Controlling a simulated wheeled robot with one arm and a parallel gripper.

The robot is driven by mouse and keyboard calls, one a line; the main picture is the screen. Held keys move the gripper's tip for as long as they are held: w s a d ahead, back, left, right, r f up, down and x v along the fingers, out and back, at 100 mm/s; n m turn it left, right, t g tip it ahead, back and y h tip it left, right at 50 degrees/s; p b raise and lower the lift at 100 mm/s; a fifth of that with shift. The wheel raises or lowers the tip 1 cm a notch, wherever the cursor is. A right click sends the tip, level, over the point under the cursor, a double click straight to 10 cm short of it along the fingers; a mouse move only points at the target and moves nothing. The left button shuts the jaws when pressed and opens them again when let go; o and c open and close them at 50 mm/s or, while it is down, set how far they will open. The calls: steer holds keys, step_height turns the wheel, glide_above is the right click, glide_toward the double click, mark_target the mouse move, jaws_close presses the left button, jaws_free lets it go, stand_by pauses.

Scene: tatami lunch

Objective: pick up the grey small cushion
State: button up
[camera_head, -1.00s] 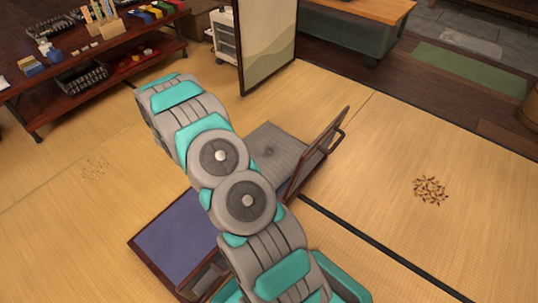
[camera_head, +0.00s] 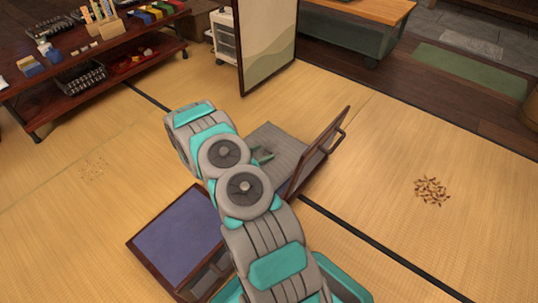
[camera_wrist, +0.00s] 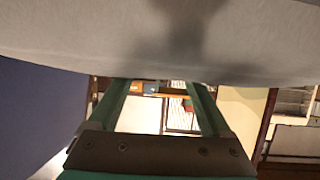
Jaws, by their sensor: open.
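The grey cushion (camera_head: 283,138) lies flat beside an upright brown wooden panel with a handle, with a small dimple near its middle. My arm covers its near left part. It also appears to be the pale grey surface (camera_wrist: 130,40) across the top of the wrist view, with a dark shadow on it. My gripper (camera_head: 263,157) shows as teal fingertips over the cushion. In the wrist view my gripper (camera_wrist: 158,88) has its two teal fingers apart with nothing between them. The fingertips are close to the grey surface; I cannot tell whether they touch it.
A blue-topped, wood-edged piece (camera_head: 180,238) lies at the lower left of the cushion. The brown panel (camera_head: 320,150) stands close on the right. A folding screen (camera_head: 266,45) and a dark shelf (camera_head: 60,95) are behind. Tatami on the right is open around a leaf pattern (camera_head: 431,191).

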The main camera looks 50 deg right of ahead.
mark_target(268, 150)
steer(key=shift+b+x, duration=0.35)
steer(key=shift+x, duration=1.9)
steer(key=shift+c, duration=0.4)
jaws_close()
